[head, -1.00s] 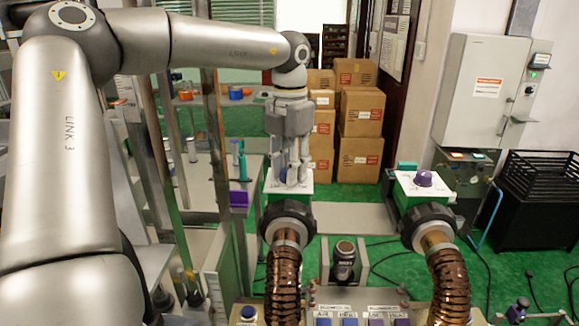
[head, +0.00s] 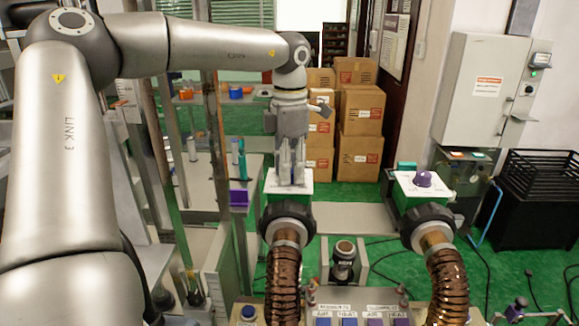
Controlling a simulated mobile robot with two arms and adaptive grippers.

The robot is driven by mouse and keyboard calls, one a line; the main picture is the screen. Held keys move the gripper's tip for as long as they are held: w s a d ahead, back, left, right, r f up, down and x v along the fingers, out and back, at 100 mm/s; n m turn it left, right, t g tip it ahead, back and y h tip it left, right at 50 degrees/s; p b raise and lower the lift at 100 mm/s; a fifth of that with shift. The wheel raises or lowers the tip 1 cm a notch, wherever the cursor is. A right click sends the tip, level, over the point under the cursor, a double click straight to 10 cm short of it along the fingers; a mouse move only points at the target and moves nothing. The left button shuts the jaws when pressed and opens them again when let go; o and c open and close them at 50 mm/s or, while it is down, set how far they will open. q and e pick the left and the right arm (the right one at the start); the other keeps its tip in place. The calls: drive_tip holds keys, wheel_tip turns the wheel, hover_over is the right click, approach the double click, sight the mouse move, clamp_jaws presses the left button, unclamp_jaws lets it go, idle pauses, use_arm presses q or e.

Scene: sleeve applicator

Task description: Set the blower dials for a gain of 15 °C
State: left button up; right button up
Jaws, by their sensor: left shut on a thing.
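The left blower (head: 270,186) has a white top plate on a green body, with a black collar and a brown ribbed hose. My left gripper (head: 290,180) points straight down at this plate and is shut on its blue dial. The fingers hide the dial almost wholly, so its setting cannot be read. The purple dial's setting is too small to read. My right gripper is not in view.
A front panel (head: 362,310) carries blue and purple buttons with labels. A dark cylinder (head: 343,262) stands in a grey holder between the hoses. Cardboard boxes (head: 361,112) are stacked behind. A grey cabinet (head: 488,95) and a black rack (head: 543,195) are on the right.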

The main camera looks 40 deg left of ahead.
use_arm(q)
drive_tip(key=shift+w+r, duration=0.15)
drive_tip(key=shift+r, duration=0.1)
drive_tip(key=o, duration=0.8)
drive_tip(key=shift+c, duration=0.2)
drive_tip(key=shift+o, duration=1.3)
drive_tip(key=shift+f, duration=0.15)
wheel_tip(320, 180, up, 12)
